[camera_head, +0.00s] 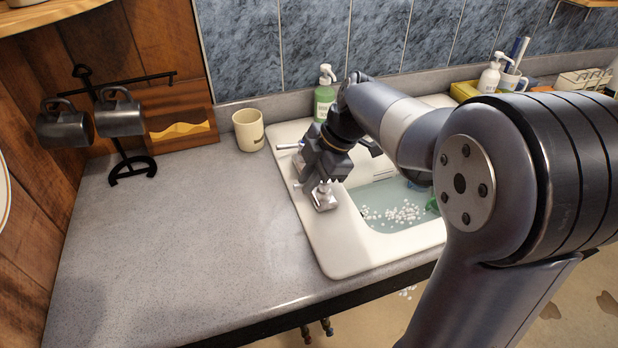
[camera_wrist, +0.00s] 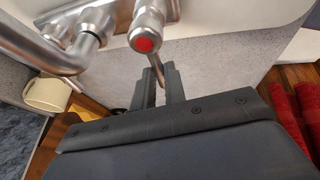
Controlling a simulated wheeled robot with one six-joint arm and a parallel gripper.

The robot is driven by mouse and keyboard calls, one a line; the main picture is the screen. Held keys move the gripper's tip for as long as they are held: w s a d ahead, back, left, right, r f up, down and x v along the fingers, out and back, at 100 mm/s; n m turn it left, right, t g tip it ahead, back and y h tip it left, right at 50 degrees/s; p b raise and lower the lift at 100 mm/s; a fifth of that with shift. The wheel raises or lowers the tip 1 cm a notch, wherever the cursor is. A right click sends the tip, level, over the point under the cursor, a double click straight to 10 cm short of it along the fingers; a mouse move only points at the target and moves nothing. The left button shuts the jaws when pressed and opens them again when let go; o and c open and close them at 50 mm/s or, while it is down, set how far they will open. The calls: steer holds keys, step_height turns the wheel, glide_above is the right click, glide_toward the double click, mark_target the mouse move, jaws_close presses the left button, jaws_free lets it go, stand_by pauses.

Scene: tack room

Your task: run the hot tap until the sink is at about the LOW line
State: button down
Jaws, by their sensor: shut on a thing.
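The white sink (camera_head: 335,255) is set in the grey counter and holds pale blue-green water (camera_head: 405,195) with white foam or specks on it. My arm hides part of the sink, and I cannot make out the LOW line or a stream of water. The hot tap (camera_wrist: 145,42) has a red dot on its end and a thin metal lever (camera_wrist: 158,72). Its metal also shows by my gripper in the head view (camera_head: 323,200). My gripper (camera_wrist: 163,88) is shut on the lever, at the sink's left edge. The metal spout (camera_wrist: 52,48) is beside the hot tap.
A cream mug (camera_head: 248,131) stands left of a green soap bottle (camera_head: 325,95) near the tiled wall. A black stand (camera_head: 125,140) with metal mugs is further left. The counter (camera_head: 200,240) left of the sink is clear. A green thing (camera_head: 432,206) is partly visible in the sink.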

steer(key=shift+s+d+f+n+g+b, duration=0.1)
steer(key=shift+s+n+g+b, duration=0.15)
steer(key=shift+n, duration=0.25)
steer(key=shift+d+f+n+g+b, duration=0.1)
steer(key=shift+n+g+b, duration=0.05)
steer(key=shift+n+b, duration=0.3)
steer(key=shift+s+d+r+n+g, duration=0.1)
steer(key=shift+s+d+n+g, duration=0.15)
steer(key=shift+n, duration=0.45)
steer(key=shift+s+d+r+n+g, duration=0.1)
steer(key=shift+n+g, duration=0.25)
steer(key=shift+n, duration=0.3)
steer(key=shift+a, duration=0.1)
steer(key=c, duration=1.5)
jaws_free()
steer(key=shift+o, duration=0.2)
steer(key=shift+r, duration=0.1)
steer(key=v, duration=1)
steer(key=shift+r, duration=0.3)
